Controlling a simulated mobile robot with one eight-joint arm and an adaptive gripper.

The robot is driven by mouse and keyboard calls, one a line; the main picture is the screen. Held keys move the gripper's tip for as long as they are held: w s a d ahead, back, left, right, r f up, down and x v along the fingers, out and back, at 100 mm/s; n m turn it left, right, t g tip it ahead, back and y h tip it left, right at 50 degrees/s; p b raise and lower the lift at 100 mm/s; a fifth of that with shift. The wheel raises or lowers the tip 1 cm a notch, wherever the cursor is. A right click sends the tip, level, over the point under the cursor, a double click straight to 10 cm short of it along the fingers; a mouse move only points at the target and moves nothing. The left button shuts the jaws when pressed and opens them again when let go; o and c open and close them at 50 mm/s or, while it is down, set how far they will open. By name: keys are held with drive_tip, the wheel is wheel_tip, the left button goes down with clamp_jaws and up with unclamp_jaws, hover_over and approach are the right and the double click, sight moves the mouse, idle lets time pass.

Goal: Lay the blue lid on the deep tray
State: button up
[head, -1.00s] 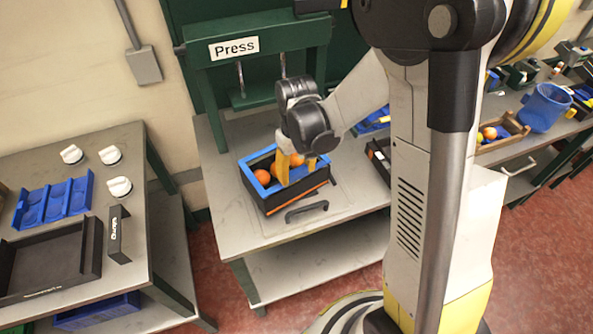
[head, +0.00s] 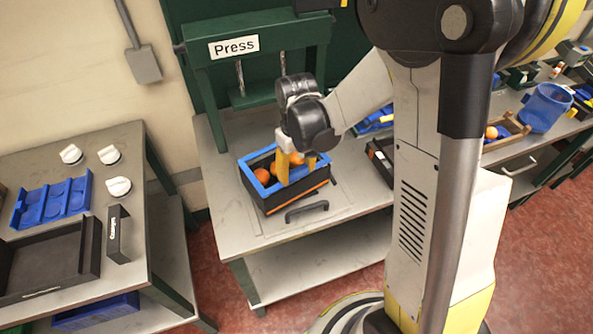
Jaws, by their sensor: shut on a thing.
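The deep tray (head: 300,196) is a black box with an orange stripe, on the press table in the middle. The blue lid (head: 262,187) shows as an open blue frame along its top edges, level with the rim; I cannot tell whether it rests fully on it. Several oranges (head: 262,176) show inside the frame.
A green press (head: 262,62) stands behind the tray. A black handle (head: 307,211) lies in front. The left table holds a blue recessed plate (head: 54,203), white knobs (head: 109,155) and a black tray (head: 88,250). A crate with an orange (head: 491,132) and a blue bucket (head: 545,108) are at right.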

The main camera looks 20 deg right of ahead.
drive_tip(key=o, duration=1.3)
drive_tip(key=shift+c, duration=0.2)
drive_tip(key=shift+r, duration=0.1)
drive_tip(key=shift+r+p, duration=3)
drive_tip(key=shift+r, duration=1.45)
drive_tip(key=shift+s+f+b, duration=0.1)
drive_tip(key=shift+b, duration=0.35)
drive_tip(key=shift+s+t+b, duration=0.25)
drive_tip(key=shift+t+b, duration=0.05)
drive_tip(key=shift+b, duration=0.5)
drive_tip(key=s+f+m+t+b, duration=0.1)
drive_tip(key=s+f+t+b, duration=0.1)
drive_tip(key=s+b, duration=0.4)
drive_tip(key=s+f+m+t+b, duration=0.1)
drive_tip(key=s+f+t+b, duration=0.2)
drive_tip(key=s+b, duration=0.3)
drive_tip(key=t+b, duration=0.1)
drive_tip(key=b, duration=0.4)
drive_tip(key=shift+m+t, duration=0.3)
